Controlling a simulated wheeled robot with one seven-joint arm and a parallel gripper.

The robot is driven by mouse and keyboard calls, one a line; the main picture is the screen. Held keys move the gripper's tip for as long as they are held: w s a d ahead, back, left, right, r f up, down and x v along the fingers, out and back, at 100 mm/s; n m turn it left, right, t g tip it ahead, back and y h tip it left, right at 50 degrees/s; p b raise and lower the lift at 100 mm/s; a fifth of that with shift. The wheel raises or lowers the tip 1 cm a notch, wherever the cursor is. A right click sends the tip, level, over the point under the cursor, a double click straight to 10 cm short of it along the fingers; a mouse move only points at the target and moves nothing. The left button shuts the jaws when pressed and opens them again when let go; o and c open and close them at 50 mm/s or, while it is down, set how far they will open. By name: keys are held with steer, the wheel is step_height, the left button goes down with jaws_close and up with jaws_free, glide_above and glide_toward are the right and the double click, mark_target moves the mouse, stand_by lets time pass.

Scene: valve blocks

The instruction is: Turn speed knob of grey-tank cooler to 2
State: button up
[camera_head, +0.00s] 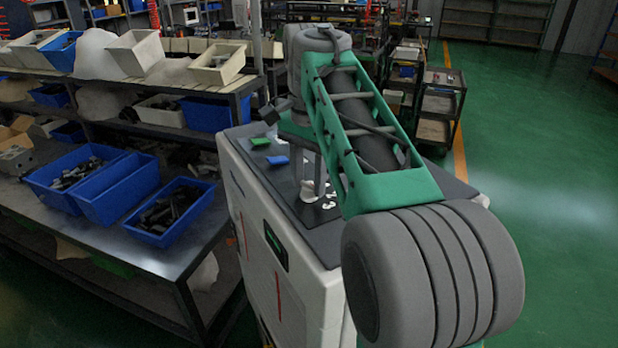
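I cannot make out a grey-tank cooler or a speed knob in the head view. My green and grey arm fills the middle and right of the view and hides much of what lies behind it. The arm's far end is above the dark top of a white cabinet-like body (262,218). My gripper's fingers cannot be made out there, so its opening does not show. A small blue block (277,160) and a green block (260,142) lie on the dark top.
A metal workbench (150,255) at left holds blue bins (118,188) of dark parts. Shelves with more bins (136,52) stand behind it. A dark trolley (440,105) stands at the back. The green floor (540,160) at right is clear.

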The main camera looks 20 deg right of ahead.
jaws_close()
steer(key=shift+n, duration=0.3)
steer(key=n, duration=0.3)
steer(key=shift+n, duration=0.3)
steer(key=n, duration=0.4)
steer(key=shift+n, duration=0.3)
steer(key=n, duration=0.4)
steer(key=shift+n, duration=0.3)
steer(key=shift+d+n, duration=0.1)
steer(key=shift+n, duration=2.1)
